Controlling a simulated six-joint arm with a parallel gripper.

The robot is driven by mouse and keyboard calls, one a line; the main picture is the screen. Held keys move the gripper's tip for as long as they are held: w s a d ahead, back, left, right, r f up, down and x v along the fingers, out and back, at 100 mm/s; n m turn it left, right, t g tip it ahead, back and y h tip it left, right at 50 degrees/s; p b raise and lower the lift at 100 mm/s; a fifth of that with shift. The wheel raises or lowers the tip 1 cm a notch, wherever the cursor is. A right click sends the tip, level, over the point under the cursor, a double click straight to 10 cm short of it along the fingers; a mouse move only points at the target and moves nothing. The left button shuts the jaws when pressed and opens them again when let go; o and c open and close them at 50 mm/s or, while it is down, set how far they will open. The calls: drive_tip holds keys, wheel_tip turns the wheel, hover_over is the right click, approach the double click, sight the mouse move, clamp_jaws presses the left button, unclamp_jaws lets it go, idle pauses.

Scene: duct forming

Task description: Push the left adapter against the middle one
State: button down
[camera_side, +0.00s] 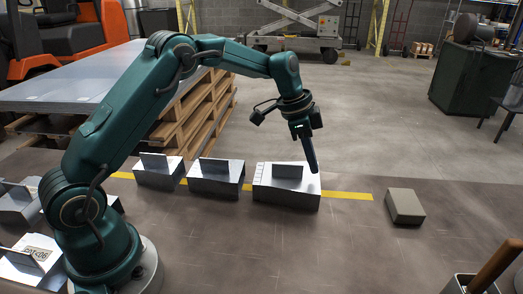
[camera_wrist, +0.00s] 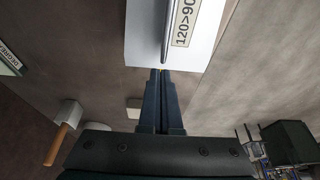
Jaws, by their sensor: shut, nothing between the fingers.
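Three grey metal adapters with upright fins stand in a row in the side view: a left one (camera_side: 158,173), a middle one (camera_side: 215,179) and a larger right one (camera_side: 287,186). Narrow gaps show between them. My gripper (camera_side: 312,168) is shut and empty, pointing down at the right end of the right adapter. In the wrist view an adapter labelled 120>90 (camera_wrist: 205,52) fills the top, and my shut fingertips (camera_wrist: 160,73) are right at its near edge. I cannot tell whether they touch it.
A yellow line (camera_side: 348,195) runs along the floor under the row. A beige block (camera_side: 405,206) lies to the right. A container with a wooden handle (camera_side: 497,264) is at the front right. Other metal pieces (camera_side: 20,207) lie at far left. The floor in front of the row is clear.

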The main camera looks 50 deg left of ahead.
sight(294, 165)
drive_tip(key=shift+s+a, duration=0.3)
drive_tip(key=shift+s, duration=0.05)
drive_tip(key=shift+s+a, duration=1.25)
